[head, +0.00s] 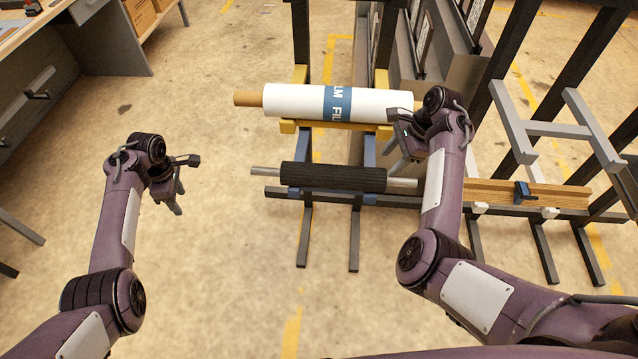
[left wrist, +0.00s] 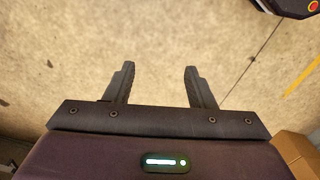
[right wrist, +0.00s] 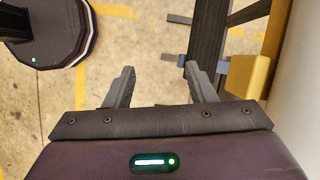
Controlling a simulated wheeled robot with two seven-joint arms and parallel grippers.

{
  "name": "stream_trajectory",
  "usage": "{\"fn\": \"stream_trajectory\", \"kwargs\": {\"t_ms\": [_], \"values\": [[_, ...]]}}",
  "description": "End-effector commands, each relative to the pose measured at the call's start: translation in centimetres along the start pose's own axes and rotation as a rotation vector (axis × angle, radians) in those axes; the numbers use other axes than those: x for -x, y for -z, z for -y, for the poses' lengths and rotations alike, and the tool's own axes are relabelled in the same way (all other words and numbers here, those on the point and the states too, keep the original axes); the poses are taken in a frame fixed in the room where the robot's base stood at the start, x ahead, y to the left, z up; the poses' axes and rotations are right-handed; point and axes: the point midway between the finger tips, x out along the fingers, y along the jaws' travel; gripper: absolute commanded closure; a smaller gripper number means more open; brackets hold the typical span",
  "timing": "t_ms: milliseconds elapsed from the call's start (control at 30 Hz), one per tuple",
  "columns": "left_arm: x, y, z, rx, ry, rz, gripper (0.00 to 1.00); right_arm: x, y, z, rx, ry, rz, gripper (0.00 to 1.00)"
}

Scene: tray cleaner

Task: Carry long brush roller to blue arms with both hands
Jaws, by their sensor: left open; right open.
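The long brush roller (head: 333,177) is dark and bristled with a bare metal shaft at each end. It lies level on the lower blue arms (head: 369,152) of the rack, below a white film roll. In the right wrist view the dark roller (right wrist: 206,45) shows beyond the fingers, apart from them. My right gripper (head: 398,158) is open and empty near the roller's right shaft end; I cannot tell its exact gap to the shaft. My left gripper (head: 186,186) is open and empty over bare floor, left of the roller's left shaft end. It also shows open in the left wrist view (left wrist: 158,85).
The white film roll (head: 295,101) rests on yellow arms (head: 300,126) above the brush roller. A wooden beam (head: 550,195) and grey rack frames (head: 570,130) stand at the right. A workbench (head: 50,70) is at the upper left.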

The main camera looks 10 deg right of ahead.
Motion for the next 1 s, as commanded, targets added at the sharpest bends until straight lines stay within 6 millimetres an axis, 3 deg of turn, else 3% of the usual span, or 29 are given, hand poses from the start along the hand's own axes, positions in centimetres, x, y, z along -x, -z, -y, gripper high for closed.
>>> {"fn": "stream_trajectory", "kwargs": {"t_ms": [233, 800, 900, 1000], "values": [[0.0, 0.0, 0.0, 0.0, 0.0, 0.0, 0.5, 3.0, 0.1, -0.1, -0.004, 0.002, 0.0, 0.5], [0.0, 0.0, 0.0, 0.0, 0.0, 0.0, 0.5, 3.3, 0.2, -0.1, -0.003, 0.001, 0.0, 0.5], [-1.0, -0.2, 0.5, -0.023, 0.004, 0.003, 0.5, 2.3, 0.4, -0.4, 0.015, -0.002, -0.007, 0.5], [-4.4, -0.8, 2.3, -0.107, 0.008, 0.014, 0.5, -1.1, 1.2, -1.1, 0.085, -0.007, -0.034, 0.5]]}}
